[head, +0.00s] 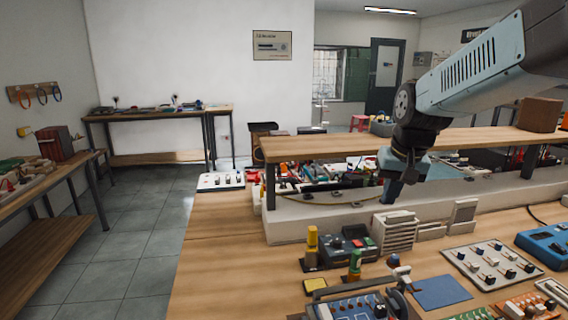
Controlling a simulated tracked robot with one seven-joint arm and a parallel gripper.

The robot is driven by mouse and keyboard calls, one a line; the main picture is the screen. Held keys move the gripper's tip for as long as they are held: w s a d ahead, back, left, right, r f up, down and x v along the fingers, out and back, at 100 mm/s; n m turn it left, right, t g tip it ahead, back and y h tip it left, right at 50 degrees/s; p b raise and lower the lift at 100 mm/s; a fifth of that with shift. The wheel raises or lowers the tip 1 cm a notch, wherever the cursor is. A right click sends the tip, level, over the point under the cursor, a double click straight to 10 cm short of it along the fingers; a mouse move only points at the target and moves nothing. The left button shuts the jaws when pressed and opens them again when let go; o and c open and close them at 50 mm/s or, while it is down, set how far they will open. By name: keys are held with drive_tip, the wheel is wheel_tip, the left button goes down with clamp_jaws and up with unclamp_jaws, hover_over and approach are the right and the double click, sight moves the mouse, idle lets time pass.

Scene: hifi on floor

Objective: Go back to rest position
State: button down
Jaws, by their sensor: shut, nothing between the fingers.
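My gripper (392,190) shows in the head view at the end of my arm, which reaches in from the upper right. It points down over the workbench, in front of the raised wooden shelf (330,147). Its fingers are shut with nothing seen between them. The fingertips are small and dark in this view. They sit just above or beside the pale ledge under the shelf; I cannot tell whether they touch it.
The workbench (215,250) holds a switch panel (490,264), a blue box (545,241), a black control box (345,251) and a yellow-topped post (312,240). Its left part is bare. Tiled floor (130,245) lies free between it and the left bench (45,195).

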drive_tip(key=s+r+n+t, duration=0.1)
drive_tip(key=s+r+t, duration=0.1)
drive_tip(key=s, duration=1.2)
drive_tip(key=shift+s+r+n+h, duration=0.2)
drive_tip(key=shift+s+n+h, duration=0.1)
